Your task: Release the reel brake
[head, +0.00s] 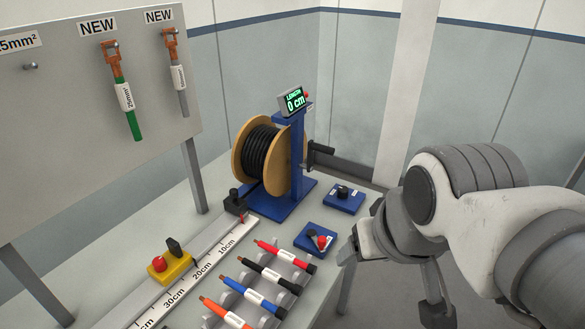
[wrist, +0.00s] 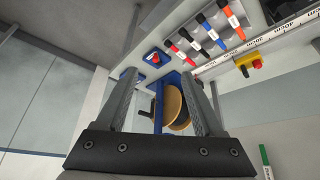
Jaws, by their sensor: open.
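A wooden reel (head: 245,160) wound with black cable hangs on a blue stand (head: 297,160) with a black crank handle (head: 321,148). A display on top (head: 292,102) reads 0 cm. Two small blue boxes sit on the bench right of the stand. One has a black knob (head: 343,192), the other a red-tipped lever (head: 320,240). Their labels are too small to read, so I cannot tell which is the brake. My gripper (head: 395,280) is open and empty, right of the boxes. The reel (wrist: 173,105) and red-tipped box (wrist: 156,58) show between the fingers in the wrist view.
Several coloured cable pieces (head: 261,275) lie in a grey rack at the bench front. A ruler rail (head: 190,271) and a yellow box with a red button (head: 169,267) lie left of it. A board (head: 85,75) with lugged cables stands at the left.

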